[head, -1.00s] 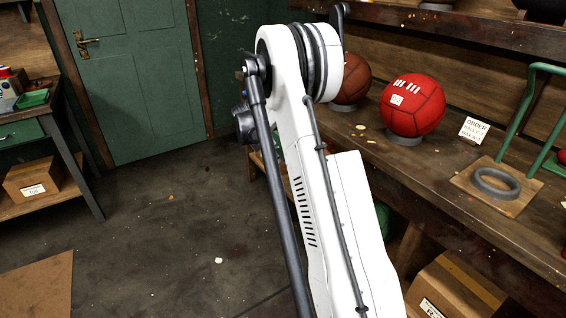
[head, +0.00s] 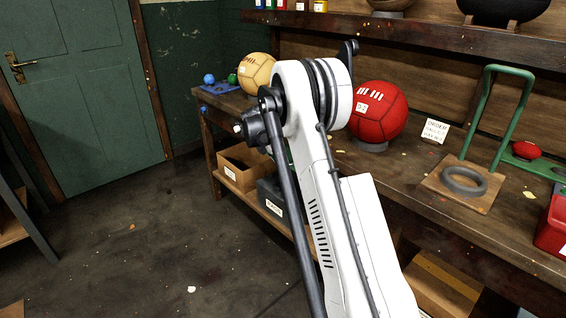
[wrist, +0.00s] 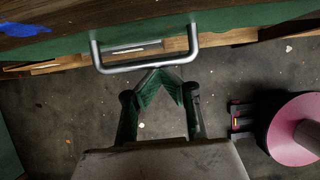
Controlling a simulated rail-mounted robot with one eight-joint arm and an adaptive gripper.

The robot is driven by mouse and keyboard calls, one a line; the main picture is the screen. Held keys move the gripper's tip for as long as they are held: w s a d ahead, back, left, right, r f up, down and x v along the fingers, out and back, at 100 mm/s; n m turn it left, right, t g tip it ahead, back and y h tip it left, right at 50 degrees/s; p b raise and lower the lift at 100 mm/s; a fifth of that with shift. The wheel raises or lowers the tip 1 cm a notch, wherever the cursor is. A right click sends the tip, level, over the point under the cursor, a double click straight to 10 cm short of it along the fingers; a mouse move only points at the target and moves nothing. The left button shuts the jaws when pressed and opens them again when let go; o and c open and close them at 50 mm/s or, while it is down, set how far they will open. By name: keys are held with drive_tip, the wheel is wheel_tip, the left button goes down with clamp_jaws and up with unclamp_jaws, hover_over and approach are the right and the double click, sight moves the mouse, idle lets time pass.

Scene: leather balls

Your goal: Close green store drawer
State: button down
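The green drawer front (wrist: 245,18) runs along the top of the wrist view, with a silver bar handle (wrist: 150,66) on it. My gripper (wrist: 160,71) is below the handle in the wrist view. Its two green-padded fingertips meet in a point close to the handle's bar. I cannot tell whether they touch it. Nothing shows between the fingers. How far the drawer stands out is not clear. The drawer and my gripper do not show in the head view now.
In the wrist view, a pink round thing (wrist: 285,130) stands at right over dark floor. The head view shows a workbench (head: 400,185) with a red ball (head: 378,112) and a tan ball (head: 256,73), a green door (head: 75,85) and open floor (head: 150,245).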

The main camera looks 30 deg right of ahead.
drive_tip(key=shift+d+r, duration=0.1)
drive_tip(key=shift+d, duration=0.2)
drive_tip(key=s+a+r+m+t+y+p, duration=0.1)
drive_tip(key=s+a+r+m, duration=0.1)
drive_tip(key=s+a+r, duration=0.5)
drive_tip(key=s+a+r+m+t+p, duration=0.1)
drive_tip(key=s+a+r+m, duration=0.2)
drive_tip(key=a+r, duration=0.75)
drive_tip(key=s+a+r+m+t+y, duration=0.1)
drive_tip(key=s+a+r+m, duration=0.1)
drive_tip(key=s+a+r, duration=0.3)
drive_tip(key=s+a+r+m+y, duration=0.1)
drive_tip(key=s+r+m, duration=0.2)
drive_tip(key=s, duration=0.4)
drive_tip(key=s+a+f+m+t+y+p, duration=0.1)
drive_tip(key=s+a+m, duration=0.3)
drive_tip(key=s, duration=0.7)
drive_tip(key=s+a+f+m+t+y+p, duration=0.1)
drive_tip(key=s+a+m, duration=0.4)
drive_tip(key=s, duration=0.6)
drive_tip(key=shift+f+m+t, duration=0.5)
drive_tip(key=shift+f+t, duration=0.1)
drive_tip(key=shift+f, duration=0.3)
